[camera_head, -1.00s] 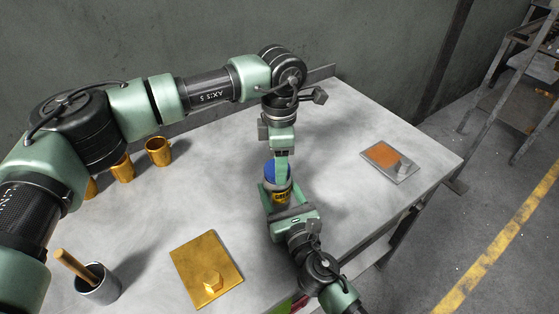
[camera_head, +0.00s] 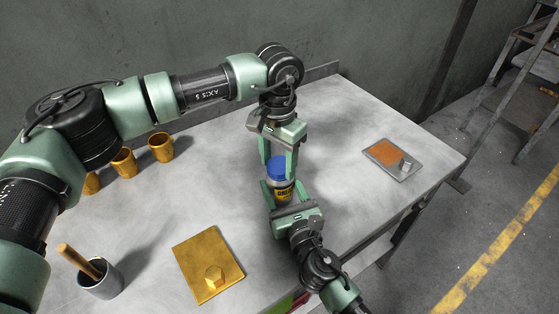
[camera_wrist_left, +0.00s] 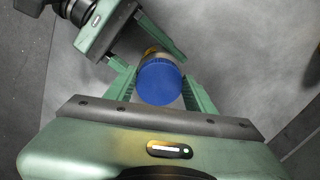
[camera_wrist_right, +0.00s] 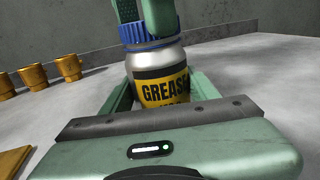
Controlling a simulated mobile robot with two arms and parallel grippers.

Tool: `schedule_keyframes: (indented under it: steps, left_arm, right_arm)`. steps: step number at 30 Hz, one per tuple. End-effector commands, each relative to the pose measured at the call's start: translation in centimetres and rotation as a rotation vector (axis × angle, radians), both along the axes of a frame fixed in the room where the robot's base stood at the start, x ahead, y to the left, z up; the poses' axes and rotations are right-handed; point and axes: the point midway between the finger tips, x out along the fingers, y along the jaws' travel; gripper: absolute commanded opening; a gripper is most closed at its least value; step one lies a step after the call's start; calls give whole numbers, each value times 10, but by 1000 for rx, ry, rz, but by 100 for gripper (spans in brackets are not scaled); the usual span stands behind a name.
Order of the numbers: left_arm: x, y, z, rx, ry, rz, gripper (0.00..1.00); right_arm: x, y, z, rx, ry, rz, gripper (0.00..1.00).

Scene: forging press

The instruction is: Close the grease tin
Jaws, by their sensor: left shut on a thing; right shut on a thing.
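The grease tin (camera_head: 283,192) stands upright on the table, with a silver body and a yellow and black "GREASE" label (camera_wrist_right: 165,89). Its blue lid (camera_head: 276,168) sits on top; it also shows from above in the left wrist view (camera_wrist_left: 159,82). My left gripper (camera_head: 277,160) comes from above and is shut on the blue lid, one finger on each side. My right gripper (camera_head: 281,192) comes in low from the front and is shut on the tin's body. In the right wrist view the lid (camera_wrist_right: 148,30) rests at the tin's top; whether it is fully seated I cannot tell.
Several brass cups (camera_head: 161,147) stand at the back left. A grey pot (camera_head: 101,280) with a wooden handle stands front left. A brass plate (camera_head: 208,258) with a hexagonal knob lies at the front. A tray with an orange pad (camera_head: 385,153) lies at the right.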

Motion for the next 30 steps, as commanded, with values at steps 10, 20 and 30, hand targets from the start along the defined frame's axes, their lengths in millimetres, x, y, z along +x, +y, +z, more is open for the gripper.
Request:
schedule_keyframes:
  steps: [10,20,30]
  left_arm:
    - [2,1,1,-1,-4,-159,9]
    - [2,1,1,-1,-3,-157,76]
    - [2,1,10,-1,-3,-158,76]
  right_arm:
    - [0,0,0,0,1,1,0]
    - [-1,0,0,0,1,1,0]
    - [-1,0,0,0,1,1,0]
